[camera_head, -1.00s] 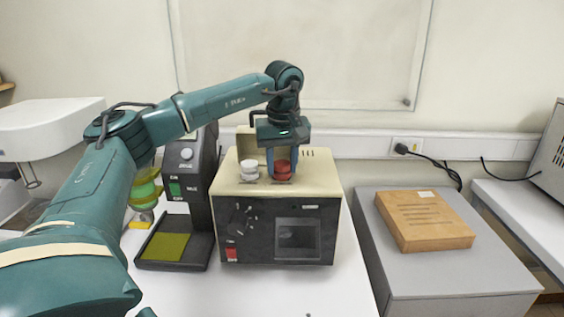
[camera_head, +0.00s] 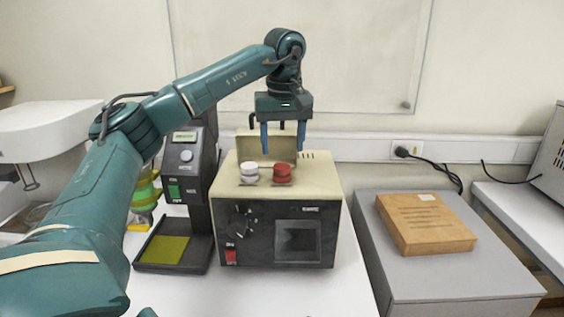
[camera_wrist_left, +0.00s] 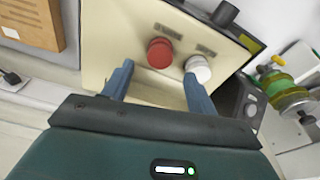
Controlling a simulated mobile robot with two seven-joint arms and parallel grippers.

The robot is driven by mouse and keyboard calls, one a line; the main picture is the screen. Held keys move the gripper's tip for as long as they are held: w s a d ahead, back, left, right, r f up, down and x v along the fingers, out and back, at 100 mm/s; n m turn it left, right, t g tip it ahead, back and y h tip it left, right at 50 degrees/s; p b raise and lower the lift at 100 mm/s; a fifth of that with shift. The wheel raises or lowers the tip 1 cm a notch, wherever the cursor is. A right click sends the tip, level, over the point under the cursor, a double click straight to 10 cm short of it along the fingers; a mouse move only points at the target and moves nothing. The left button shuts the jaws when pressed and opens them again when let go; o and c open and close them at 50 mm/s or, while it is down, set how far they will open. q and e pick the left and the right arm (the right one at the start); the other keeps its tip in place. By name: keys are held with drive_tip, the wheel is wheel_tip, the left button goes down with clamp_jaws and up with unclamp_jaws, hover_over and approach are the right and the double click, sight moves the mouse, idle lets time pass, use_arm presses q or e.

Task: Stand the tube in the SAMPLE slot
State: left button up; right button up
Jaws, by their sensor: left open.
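A red-capped piece (camera_head: 283,173) and a white-capped piece (camera_head: 249,172) stand side by side in the top of the beige and black tester (camera_head: 276,232). Only their caps show; any tube below is hidden. The red cap (camera_wrist_left: 160,53) and white cap (camera_wrist_left: 198,68) also show in the wrist view, beside small labels too blurred to read. My left gripper (camera_head: 284,146) is open and empty, pointing down above and behind the red cap, apart from it. My right gripper is not in view.
A dark stand with a yellow-green plate (camera_head: 165,249) is left of the tester, with a green and yellow flask (camera_head: 146,190) behind it. The white table in front is clear.

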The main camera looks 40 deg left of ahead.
use_arm(q)
drive_tip(key=r, duration=0.6)
drive_tip(key=shift+s+d+p, duration=0.25)
drive_tip(key=shift+d+p, duration=0.05)
drive_tip(key=shift+f, duration=0.1)
